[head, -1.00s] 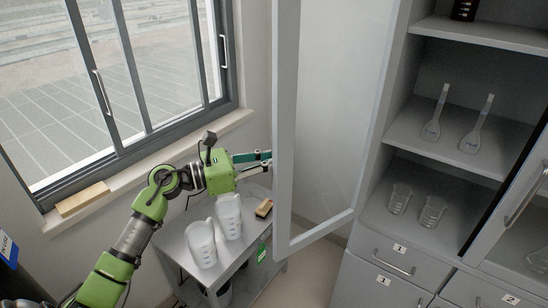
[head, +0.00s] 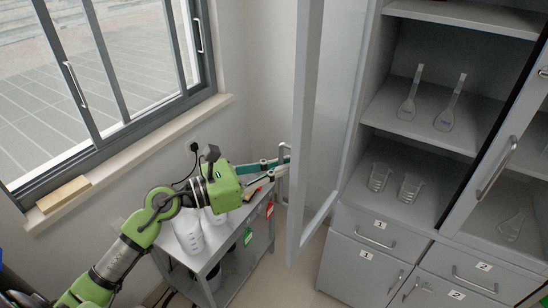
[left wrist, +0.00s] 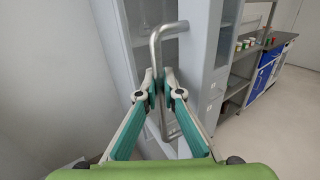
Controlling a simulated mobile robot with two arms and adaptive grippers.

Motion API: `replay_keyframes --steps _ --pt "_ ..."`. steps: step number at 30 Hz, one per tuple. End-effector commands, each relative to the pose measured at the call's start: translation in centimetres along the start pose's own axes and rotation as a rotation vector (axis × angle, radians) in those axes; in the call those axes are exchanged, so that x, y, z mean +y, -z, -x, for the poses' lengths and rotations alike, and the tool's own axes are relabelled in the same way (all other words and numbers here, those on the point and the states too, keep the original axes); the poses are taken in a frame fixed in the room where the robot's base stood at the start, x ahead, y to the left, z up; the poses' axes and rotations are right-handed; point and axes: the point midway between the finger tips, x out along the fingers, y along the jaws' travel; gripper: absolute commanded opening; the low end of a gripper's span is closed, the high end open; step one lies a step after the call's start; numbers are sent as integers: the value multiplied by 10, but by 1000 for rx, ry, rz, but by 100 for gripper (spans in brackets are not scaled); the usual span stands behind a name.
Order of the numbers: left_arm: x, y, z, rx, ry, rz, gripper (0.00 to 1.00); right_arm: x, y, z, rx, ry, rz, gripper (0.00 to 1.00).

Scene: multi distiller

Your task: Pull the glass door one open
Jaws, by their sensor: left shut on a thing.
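Glass door one (head: 306,150) of the grey cabinet stands swung well out from the cabinet front in the head view, with the left compartment exposed. Its metal bar handle (head: 283,188) is on the door's outer side, and shows clearly in the left wrist view (left wrist: 168,31). My left gripper (head: 283,166) reaches the handle from the left. In the left wrist view my left gripper (left wrist: 160,86) has its two teal-padded fingers closed around the handle's upright bar. My right gripper is not in view.
Flasks (head: 410,94) and beakers (head: 380,178) stand on the cabinet shelves. A grey cart (head: 216,252) with measuring jugs (head: 187,234) stands below my left arm. A window (head: 100,80) with a sill is at left. Neighbouring door two (head: 515,150) is at right.

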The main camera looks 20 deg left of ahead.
Motion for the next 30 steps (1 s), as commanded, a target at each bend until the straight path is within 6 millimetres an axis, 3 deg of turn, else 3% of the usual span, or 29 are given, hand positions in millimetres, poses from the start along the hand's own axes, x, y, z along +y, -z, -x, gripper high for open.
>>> replay_keyframes --steps 5,6,7,8,20,25,30 --pt "1 0 0 -1 -1 1 0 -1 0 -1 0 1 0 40" --pt "1 0 0 -1 -1 1 15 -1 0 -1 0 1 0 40" --pt "1 0 0 -1 -2 1 22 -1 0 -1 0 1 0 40" --pt "1 0 0 -1 -2 1 24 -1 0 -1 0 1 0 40" --pt "1 1 4 1 -2 1 24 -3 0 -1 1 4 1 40" --pt "1 2 24 3 -3 3 24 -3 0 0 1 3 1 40" --pt "1 2 57 3 -5 5 24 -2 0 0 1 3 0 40"
